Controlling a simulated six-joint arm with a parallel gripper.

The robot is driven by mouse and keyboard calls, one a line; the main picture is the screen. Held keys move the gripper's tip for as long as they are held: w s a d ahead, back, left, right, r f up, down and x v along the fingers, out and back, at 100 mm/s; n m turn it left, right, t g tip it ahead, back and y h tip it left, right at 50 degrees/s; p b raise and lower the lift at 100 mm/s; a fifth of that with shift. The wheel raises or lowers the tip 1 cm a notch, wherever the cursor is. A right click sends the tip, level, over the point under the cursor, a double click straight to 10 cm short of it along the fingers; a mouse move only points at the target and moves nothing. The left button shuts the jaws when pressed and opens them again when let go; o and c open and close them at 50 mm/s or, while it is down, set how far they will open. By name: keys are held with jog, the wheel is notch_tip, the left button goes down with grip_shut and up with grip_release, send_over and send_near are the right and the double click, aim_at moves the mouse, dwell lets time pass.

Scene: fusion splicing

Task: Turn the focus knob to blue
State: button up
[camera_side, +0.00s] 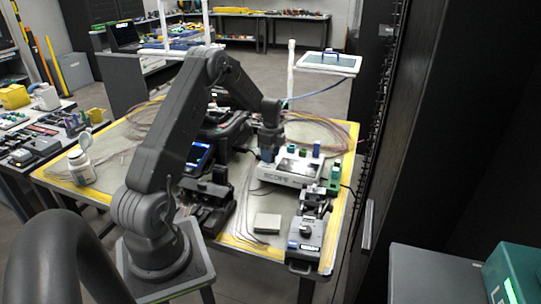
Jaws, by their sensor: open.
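The white scope box (287,176), with lettering on its front and a dark screen on top, stands on the worktable right of the middle. I cannot tell which part is the focus knob. My gripper (268,150) points down at the back left corner of the box, with a blue-green piece (267,156) right below it. The fingers are open but small and dark here. I cannot tell whether they touch or surround that piece.
A dark splicer with a lit screen (198,155) stands left of the box. A grey cutting device (306,240) and a pale flat block (267,223) lie in front. A white bottle (80,167) stands at the table's left. Thin fibres and cables lie across the back.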

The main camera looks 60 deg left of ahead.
jog(key=shift+f, duration=0.25)
jog(key=c, duration=0.6)
jog(key=shift+c, duration=0.2)
jog(key=shift+n, duration=0.4)
jog(key=n, duration=0.4)
jog(key=shift+n, duration=0.4)
jog(key=n, duration=0.4)
jog(key=shift+w+r+n, duration=0.1)
jog(key=shift+n, duration=0.2)
